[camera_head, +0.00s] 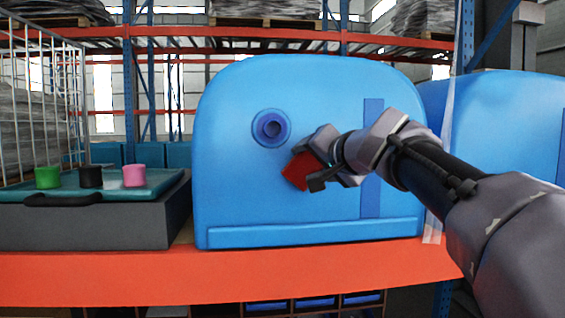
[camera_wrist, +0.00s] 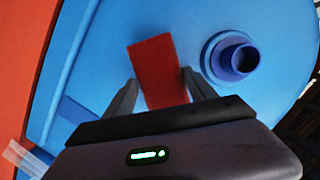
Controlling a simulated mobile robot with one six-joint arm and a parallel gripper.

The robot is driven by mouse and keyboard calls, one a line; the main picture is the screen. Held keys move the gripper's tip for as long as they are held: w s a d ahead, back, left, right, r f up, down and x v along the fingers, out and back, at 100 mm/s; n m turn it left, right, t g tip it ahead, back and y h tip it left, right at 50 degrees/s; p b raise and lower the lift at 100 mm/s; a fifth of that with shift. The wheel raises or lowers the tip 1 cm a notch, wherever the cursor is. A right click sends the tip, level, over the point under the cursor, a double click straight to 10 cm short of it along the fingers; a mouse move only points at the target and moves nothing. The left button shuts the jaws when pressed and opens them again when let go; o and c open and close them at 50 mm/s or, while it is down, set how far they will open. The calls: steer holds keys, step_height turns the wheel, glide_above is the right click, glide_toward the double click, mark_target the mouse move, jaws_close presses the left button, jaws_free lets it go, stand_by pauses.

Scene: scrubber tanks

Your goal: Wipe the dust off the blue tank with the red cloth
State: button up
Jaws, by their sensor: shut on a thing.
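The blue tank (camera_head: 300,85) stands upright on the orange shelf, with a round darker blue port (camera_head: 271,128) on its front face. My gripper (camera_head: 312,170) is in front of the tank's face, just below and right of the port. It is shut on the red cloth (camera_head: 295,171), which looks like a flat red block. In the wrist view the red cloth (camera_wrist: 158,70) sits between the two fingers, with the port (camera_wrist: 231,57) to its right. The cloth seems against or very near the tank face; contact is hidden. I cannot make out dust on the tank.
A second blue tank (camera_head: 510,120) stands at the right, partly behind my arm. The orange shelf edge (camera_head: 220,277) runs along the front. A wire cage stands behind the tray.

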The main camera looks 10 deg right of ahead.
steer(key=shift+a, duration=0.15)
stand_by(0.9)
steer(key=shift+b, duration=0.3)
steer(key=shift+s+f+b, duration=0.15)
steer(key=shift+s+b, duration=0.1)
steer(key=shift+b, duration=0.05)
steer(key=shift+s+b, duration=1)
steer(key=shift+s, duration=1.55)
steer(key=s+b, duration=0.1)
steer(key=s, duration=0.2)
